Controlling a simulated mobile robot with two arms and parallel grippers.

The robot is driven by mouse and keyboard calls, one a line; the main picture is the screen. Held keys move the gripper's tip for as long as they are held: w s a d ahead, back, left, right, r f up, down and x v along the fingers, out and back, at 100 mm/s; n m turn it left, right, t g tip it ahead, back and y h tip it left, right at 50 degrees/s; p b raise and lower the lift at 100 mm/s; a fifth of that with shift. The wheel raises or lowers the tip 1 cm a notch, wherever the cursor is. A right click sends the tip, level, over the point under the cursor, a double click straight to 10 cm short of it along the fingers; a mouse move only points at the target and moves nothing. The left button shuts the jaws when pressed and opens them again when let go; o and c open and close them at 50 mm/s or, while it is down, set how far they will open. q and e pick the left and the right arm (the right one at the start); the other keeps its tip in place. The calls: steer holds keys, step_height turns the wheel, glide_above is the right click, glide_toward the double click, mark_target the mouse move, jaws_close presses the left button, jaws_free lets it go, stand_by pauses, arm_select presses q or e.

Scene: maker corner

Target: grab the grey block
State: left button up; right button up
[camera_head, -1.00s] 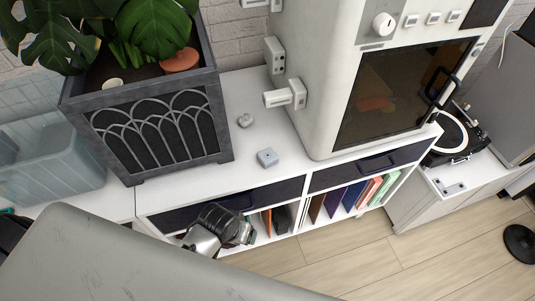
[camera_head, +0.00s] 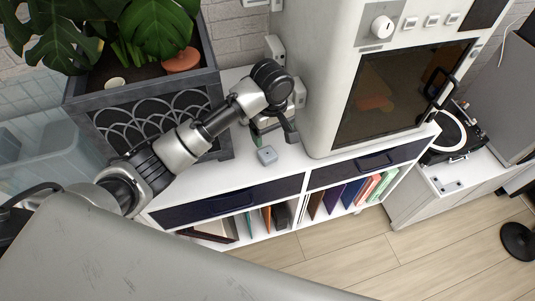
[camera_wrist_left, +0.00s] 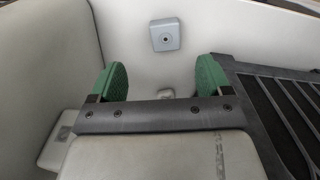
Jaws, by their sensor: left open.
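The grey block (camera_head: 267,155) is a small pale blue-grey block with a dark dot on top. It sits on the white cabinet top near its front edge. In the left wrist view the block (camera_wrist_left: 166,34) is above and beyond the gap between my fingers. My left gripper (camera_head: 270,134) is over the cabinet top, just behind the block and apart from it. In the left wrist view its green fingertips (camera_wrist_left: 162,80) are open and empty. A second small grey thing (camera_wrist_left: 166,93) shows between them, partly hidden by the gripper body. My right gripper is not in view.
A dark planter (camera_head: 220,92) with a leafy plant stands left of my gripper. A large white machine (camera_head: 320,125) with a dark window stands close on the right. The cabinet top (camera_head: 210,180) is clear around the block. A clear bin (camera_head: 45,155) is at far left.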

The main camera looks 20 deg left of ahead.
arm_select(q)
steer(key=shift+w+a+f+n, duration=0.15)
steer(key=shift+w+a+n, duration=0.05)
steer(key=shift+w+n, duration=0.1)
glide_above(268, 154)
steer(key=f, duration=0.4)
steer(key=shift+w+d+f, duration=0.25)
steer(key=shift+d, duration=0.05)
steer(key=shift+s+a+f+p, duration=0.15)
steer(key=shift+f, duration=1.2)
steer(key=shift+s+a+f+p, duration=0.1)
steer(key=shift+f+p, duration=0.05)
steer(key=shift+f, duration=1.15)
steer(key=c, duration=1)
steer(key=shift+r, duration=0.1)
